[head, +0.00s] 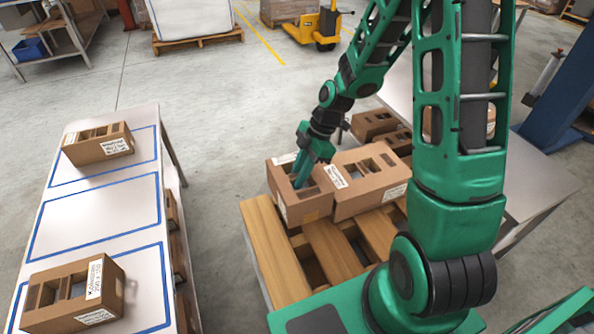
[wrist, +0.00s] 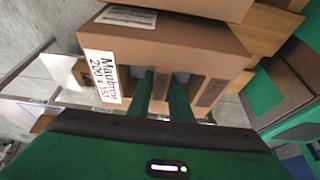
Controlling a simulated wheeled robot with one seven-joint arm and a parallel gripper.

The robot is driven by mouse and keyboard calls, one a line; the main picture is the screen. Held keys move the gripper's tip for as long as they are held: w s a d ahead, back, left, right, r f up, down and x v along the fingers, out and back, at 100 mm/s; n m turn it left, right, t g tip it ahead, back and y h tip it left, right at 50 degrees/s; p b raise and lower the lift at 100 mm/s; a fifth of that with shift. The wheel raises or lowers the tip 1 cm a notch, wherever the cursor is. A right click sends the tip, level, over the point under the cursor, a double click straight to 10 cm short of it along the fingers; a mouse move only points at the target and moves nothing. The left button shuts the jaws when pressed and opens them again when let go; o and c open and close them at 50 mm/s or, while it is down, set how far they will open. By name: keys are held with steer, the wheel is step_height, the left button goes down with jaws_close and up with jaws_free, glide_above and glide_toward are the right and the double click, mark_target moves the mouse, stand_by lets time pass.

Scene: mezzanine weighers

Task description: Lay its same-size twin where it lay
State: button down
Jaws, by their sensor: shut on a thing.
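My gripper (head: 299,180) is shut on a cardboard box (head: 283,201) with cut-out openings, on the wooden pallet. I cannot tell whether the box is lifted. A white table (head: 95,255) on the left has three blue-taped outlines. One box (head: 98,148) lies in the far outline and another (head: 75,296) in the near one. The middle outline (head: 95,215) is empty.
Another box (head: 367,183) stands close against the right of the held one on the pallet (head: 327,245). More boxes (head: 373,125) lie behind. Boxes also show under the white table. A floor gap separates table and pallet.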

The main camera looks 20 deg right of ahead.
steer(key=shift+f, duration=2.55)
steer(key=shift+f, duration=0.15)
steer(key=c, duration=1.5)
jaws_free()
steer(key=shift+c, duration=0.2)
steer(key=v, duration=1)
steer(key=shift+w+r, duration=0.1)
steer(key=shift+r, duration=0.2)
